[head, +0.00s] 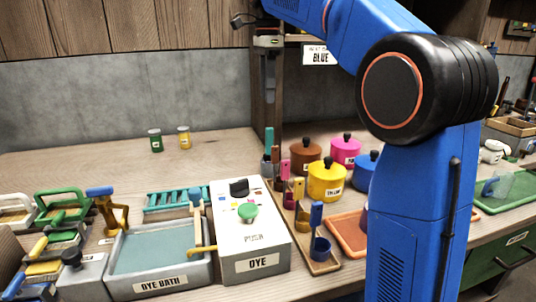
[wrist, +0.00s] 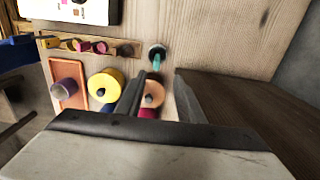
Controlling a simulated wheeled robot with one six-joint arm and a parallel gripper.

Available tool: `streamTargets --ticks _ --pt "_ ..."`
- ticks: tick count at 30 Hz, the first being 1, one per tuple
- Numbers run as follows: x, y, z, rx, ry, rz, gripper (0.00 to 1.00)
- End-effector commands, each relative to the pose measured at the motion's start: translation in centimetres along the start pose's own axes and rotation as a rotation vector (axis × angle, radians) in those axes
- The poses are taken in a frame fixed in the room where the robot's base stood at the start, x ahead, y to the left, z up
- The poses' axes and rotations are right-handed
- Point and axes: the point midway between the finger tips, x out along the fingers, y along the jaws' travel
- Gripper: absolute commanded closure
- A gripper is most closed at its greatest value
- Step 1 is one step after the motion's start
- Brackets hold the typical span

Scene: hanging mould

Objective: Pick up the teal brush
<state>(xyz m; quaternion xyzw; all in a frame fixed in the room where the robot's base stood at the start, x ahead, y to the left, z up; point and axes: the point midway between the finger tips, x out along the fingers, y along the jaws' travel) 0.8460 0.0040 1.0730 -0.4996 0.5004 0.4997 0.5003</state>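My gripper (head: 269,95) hangs above the brush, pointing down, with a gap between fingertips and handle. In the wrist view my gripper (wrist: 158,78) has its two fingers apart, and the brush handle appears just beyond the gap between them. Nothing is held.
Several brushes in cups, such as the red one (head: 285,171), line the tray in front. Lidded pots, brown (head: 305,158), yellow (head: 326,182) and pink (head: 345,153), stand to the right. A white DYE box (head: 250,235) stands front left. The table behind left is mostly clear.

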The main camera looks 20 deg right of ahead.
Motion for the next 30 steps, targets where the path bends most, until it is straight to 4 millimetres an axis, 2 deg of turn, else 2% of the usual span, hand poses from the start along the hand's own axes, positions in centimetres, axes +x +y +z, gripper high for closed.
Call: streamTargets --ticks 18,30 --pt "10.0 0.2 -0.1 -0.001 0.0 0.002 0.66" --pt "13.2 0.4 -0.2 -0.001 0.0 0.001 0.66"
